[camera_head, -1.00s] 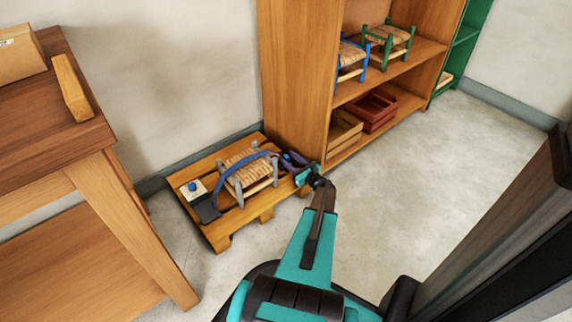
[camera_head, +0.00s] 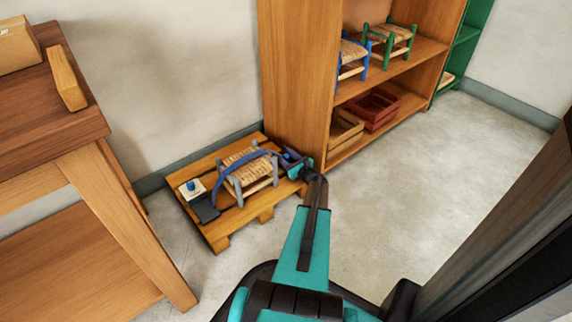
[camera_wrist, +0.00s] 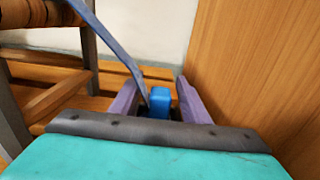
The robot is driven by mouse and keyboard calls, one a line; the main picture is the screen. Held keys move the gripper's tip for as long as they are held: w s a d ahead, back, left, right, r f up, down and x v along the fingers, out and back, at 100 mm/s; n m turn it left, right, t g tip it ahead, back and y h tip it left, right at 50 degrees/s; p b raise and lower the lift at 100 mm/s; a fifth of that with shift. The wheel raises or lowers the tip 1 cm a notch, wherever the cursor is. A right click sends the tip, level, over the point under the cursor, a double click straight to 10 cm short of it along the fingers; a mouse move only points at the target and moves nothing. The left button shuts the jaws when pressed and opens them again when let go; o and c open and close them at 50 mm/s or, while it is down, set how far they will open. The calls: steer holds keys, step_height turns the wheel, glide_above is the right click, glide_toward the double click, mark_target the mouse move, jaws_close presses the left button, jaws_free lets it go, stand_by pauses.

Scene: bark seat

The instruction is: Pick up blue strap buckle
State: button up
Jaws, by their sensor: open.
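The blue strap buckle (camera_wrist: 160,102) is a small bright blue block in the wrist view, at the lower end of a blue strap (camera_wrist: 112,45). My gripper (camera_wrist: 157,95) is open, with its two purple fingers on either side of the buckle. A gap shows on the right of the buckle, and I cannot tell whether either finger touches it. In the head view my gripper (camera_head: 291,158) is at the right end of the pallet, and the buckle is too small to make out. The strap (camera_head: 240,156) runs over a grey stool with a woven seat (camera_head: 247,172).
The stool stands on a low wooden pallet (camera_head: 219,232). A white block with a blue knob (camera_head: 192,189) and a dark flat piece (camera_head: 206,210) lie at its left. A wooden shelf unit (camera_head: 293,75) rises close beside my gripper. A workbench (camera_head: 60,140) stands left. Open floor lies right.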

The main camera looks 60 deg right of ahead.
steer(key=shift+w+d, duration=0.25)
steer(key=shift+w, duration=0.35)
jaws_close()
